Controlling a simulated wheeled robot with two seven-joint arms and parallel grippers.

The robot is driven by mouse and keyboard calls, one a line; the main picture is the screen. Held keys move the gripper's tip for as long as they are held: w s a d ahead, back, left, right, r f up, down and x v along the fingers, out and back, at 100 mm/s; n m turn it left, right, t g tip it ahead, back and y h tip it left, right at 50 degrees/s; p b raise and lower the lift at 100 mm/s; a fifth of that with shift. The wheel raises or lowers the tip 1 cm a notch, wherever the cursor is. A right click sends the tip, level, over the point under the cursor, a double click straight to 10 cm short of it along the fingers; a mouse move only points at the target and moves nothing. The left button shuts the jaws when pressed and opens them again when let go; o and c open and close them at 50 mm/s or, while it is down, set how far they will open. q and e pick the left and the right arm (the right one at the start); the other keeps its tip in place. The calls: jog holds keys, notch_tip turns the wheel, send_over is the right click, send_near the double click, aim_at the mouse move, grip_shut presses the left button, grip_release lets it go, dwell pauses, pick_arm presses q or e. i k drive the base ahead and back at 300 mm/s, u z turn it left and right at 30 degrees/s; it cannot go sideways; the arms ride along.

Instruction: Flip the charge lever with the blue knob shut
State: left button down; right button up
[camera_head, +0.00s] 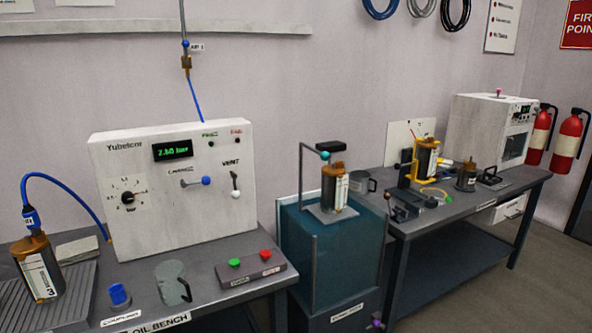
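The charge lever (195,183) is on the front of the white Yubelcor box (180,215), below the label that seems to read CHARGE. The green display (172,150) above reads about 2.60 bar. Neither of my grippers shows in the head view.
A tube assembly (40,270) with a blue hose stands left of the box. A clear mug (172,283) and a button box (250,268) with green and red buttons sit in front. A blue-green tank (330,255) stands to the right. The space before the levers looks clear.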

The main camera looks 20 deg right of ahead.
aim_at(205, 180)
jog(key=z, duration=0.6)
jog(key=i, duration=0.85)
jog(key=z, duration=0.1)
